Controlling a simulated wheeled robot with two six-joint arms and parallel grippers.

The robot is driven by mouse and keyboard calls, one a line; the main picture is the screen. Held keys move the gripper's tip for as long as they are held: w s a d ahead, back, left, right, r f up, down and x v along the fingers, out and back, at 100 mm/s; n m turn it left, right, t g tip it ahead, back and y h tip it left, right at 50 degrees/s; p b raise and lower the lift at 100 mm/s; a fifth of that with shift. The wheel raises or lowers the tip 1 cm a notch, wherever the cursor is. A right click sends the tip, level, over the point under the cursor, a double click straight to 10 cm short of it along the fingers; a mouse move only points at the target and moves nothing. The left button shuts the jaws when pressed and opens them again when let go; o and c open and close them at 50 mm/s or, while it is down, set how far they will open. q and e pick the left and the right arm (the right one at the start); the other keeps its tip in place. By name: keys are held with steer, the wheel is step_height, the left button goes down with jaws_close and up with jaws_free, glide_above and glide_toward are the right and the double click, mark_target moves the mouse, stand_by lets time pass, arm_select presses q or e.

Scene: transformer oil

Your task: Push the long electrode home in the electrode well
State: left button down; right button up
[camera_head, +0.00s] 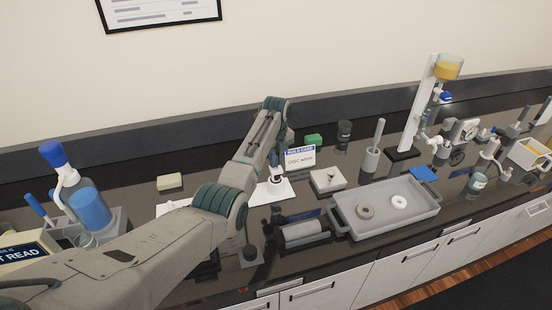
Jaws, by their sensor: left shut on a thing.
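My left arm comes in from the lower left and bends down at its wrist. My left gripper (277,172) is small and partly hidden by its wrist, just above a white sheet (264,196) on the dark bench. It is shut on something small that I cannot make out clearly. I cannot tell the long electrode or the electrode well for sure at this size. A low white block (319,183) with a small grey part on top stands just right of the sheet. My right gripper is not in view.
A grey tray (428,210) with a grey ring (361,212) and a white ring (399,208) lies right of centre. A dark cradle with a grey cylinder (304,229) is at its left. A sign card (300,160), a grey mortar (371,160) and a white stand (415,110) are behind.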

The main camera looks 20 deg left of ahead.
arm_select(q)
steer(key=shift+f+b, duration=0.5)
steer(key=shift+f, duration=0.8)
steer(key=c, duration=1.3)
jaws_free()
steer(key=shift+c, duration=0.2)
steer(key=shift+r, duration=0.1)
steer(key=shift+r, duration=0.35)
step_height(320, 180, up, 9)
steer(key=b, duration=0.4)
steer(key=shift+f, duration=0.1)
steer(key=shift+r, duration=0.6)
